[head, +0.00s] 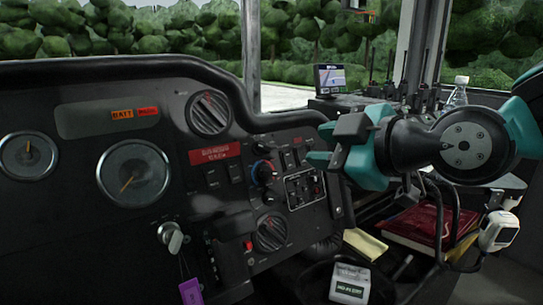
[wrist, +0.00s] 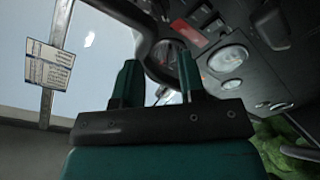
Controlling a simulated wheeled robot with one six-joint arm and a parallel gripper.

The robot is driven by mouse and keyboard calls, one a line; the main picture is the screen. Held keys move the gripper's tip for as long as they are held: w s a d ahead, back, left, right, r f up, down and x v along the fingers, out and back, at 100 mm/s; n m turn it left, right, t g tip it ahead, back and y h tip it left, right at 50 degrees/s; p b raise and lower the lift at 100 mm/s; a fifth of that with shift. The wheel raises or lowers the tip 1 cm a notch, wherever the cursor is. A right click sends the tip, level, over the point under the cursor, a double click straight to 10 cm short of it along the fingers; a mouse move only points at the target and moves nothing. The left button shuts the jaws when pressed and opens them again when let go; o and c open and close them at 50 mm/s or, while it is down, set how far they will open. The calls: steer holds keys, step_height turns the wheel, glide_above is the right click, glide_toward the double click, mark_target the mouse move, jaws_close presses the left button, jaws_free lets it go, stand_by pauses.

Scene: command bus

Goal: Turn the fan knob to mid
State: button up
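The dashboard panel carries a small dark knob with a blue and red ring (head: 264,172), left of my gripper in the head view. A smaller knob (head: 268,198) sits just below it. No readable label tells me which is the fan knob, and I cannot read either setting. My gripper (head: 321,145) is in front of the right part of the panel, to the right of both knobs and apart from them. In the wrist view my gripper (wrist: 158,80) has its two teal fingers apart with nothing between them. I cannot make out the knobs there.
Round vents (head: 209,112) and (head: 271,232) flank the knobs. A key (head: 171,237) with a purple tag (head: 191,291) sticks out lower left. A switch block (head: 305,188) lies right of the knobs. A red book (head: 415,224) and bottle (head: 458,92) are at the right.

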mark_target(266, 149)
steer(key=b+x, duration=0.1)
steer(key=x, duration=1.2)
steer(key=shift+w+a+f, duration=0.15)
steer(key=shift+w+a, duration=0.05)
steer(key=shift+w, duration=0.1)
